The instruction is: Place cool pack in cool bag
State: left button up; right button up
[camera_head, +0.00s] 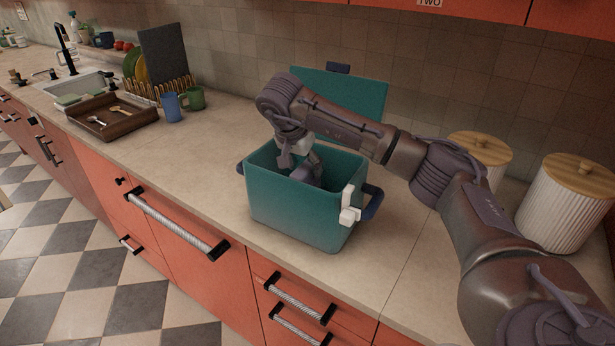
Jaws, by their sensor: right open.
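The cool bag is a teal box (295,213) with dark handles and a white latch, standing on the counter in the middle of the head view. Its lid (345,92) is open and upright behind it. My right arm comes in from the right, and my right gripper (308,172) points down into the box's open top. The gripper is open; its fingertips are partly hidden by the box's wall. I cannot make out a cool pack; the inside of the box is mostly hidden. My left gripper is not in view.
Two white ribbed canisters with wooden lids stand at the right, the nearer one (562,208) close to my arm. A brown tray (114,128), a blue mug (171,107), a green mug (195,98) and a dish rack stand at the left. The counter (185,160) left of the box is clear.

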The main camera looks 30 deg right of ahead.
jog(key=v, duration=0.7)
jog(key=shift+a+r+b, duration=0.1)
jog(key=shift+r+b, duration=0.05)
jog(key=shift+b, duration=0.2)
